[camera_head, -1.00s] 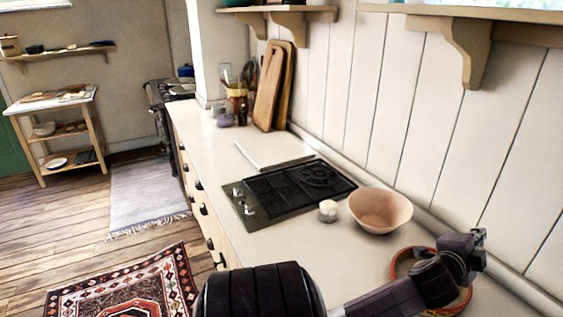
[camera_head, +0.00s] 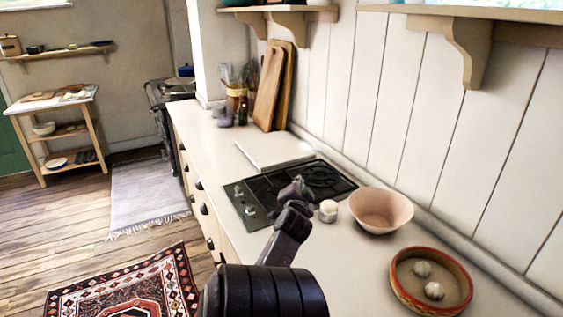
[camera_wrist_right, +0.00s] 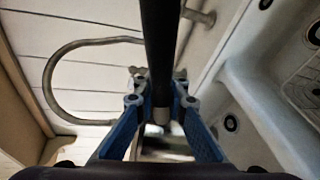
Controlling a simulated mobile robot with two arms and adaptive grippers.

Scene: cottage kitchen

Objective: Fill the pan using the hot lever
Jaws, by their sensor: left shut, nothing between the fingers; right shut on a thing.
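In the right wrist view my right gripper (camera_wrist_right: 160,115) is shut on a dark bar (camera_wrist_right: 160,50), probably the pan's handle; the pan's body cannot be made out. A curved metal tap spout (camera_wrist_right: 62,75) loops at the left. A metal fitting (camera_wrist_right: 203,18) shows at the top, but I cannot tell whether it is the hot lever. A white sink (camera_wrist_right: 250,100) with round dark holes lies to the right. In the head view my left gripper (camera_head: 298,183) is shut and empty, in front of the black hob. The right gripper is outside the head view.
The hob (camera_head: 265,190) is set in the pale counter (camera_head: 205,135). Cutting boards (camera_head: 268,90) lean on the wall.

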